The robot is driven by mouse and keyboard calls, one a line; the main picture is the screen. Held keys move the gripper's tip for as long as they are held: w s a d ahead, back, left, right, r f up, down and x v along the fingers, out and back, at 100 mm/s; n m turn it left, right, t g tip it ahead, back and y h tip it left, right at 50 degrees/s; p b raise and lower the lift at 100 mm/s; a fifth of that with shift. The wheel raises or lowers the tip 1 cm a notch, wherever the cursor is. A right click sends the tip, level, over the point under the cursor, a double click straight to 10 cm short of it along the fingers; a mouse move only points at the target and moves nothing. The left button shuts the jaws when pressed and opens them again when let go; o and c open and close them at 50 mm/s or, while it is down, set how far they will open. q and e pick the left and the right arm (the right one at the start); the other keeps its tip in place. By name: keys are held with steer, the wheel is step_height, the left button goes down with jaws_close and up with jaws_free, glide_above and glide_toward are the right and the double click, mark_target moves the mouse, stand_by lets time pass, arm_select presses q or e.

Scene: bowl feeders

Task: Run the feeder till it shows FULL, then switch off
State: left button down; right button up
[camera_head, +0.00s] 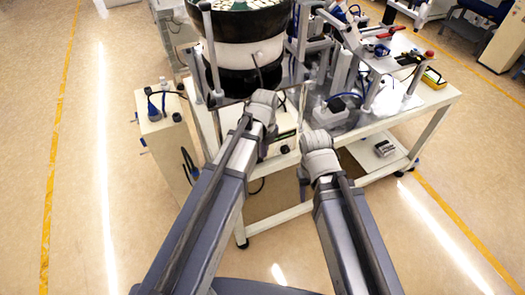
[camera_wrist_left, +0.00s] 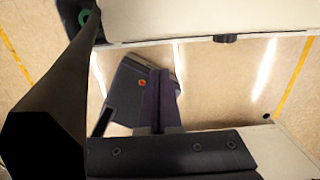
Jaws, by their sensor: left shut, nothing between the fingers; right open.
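The bowl feeder (camera_head: 245,52), a black-and-white drum with pale parts in its top, stands at the top of the head view. A pale box (camera_head: 286,134) on the bench below it is partly hidden by my left wrist; no readable display shows. My left gripper (camera_head: 263,149) is mostly hidden behind its wrist, in front of the bench. In the left wrist view, its dark shut finger shape reaches up beside a green round button (camera_wrist_left: 88,17) on a dark panel. I cannot tell whether they touch. My right gripper (camera_head: 303,184) is open, in front of the bench edge, partly hidden by its wrist.
The white-framed bench (camera_head: 290,212) carries posts, blue tubes and clamps at the right. A pale cabinet (camera_head: 165,130) with a bottle stands left of it. A small device (camera_head: 384,148) lies on the lower shelf. The floor is clear at both sides.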

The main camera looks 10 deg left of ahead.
arm_select(q)
step_height(320, 180, up, 6)
steer(key=w+a+p, duration=0.1)
steer(key=p, duration=0.3)
steer(key=shift+w+a+p, duration=0.2)
steer(key=shift+w+p, duration=0.2)
steer(key=s+d+n, duration=0.3)
steer(key=s+n, duration=0.4)
steer(key=n, duration=0.5)
steer(key=s+d+n+y, duration=0.1)
steer(key=s+d+n, duration=0.2)
steer(key=s+n, duration=0.5)
steer(key=n, duration=0.5)
steer(key=shift+s+g, duration=0.25)
steer(key=shift+g, duration=0.05)
stand_by(4.1)
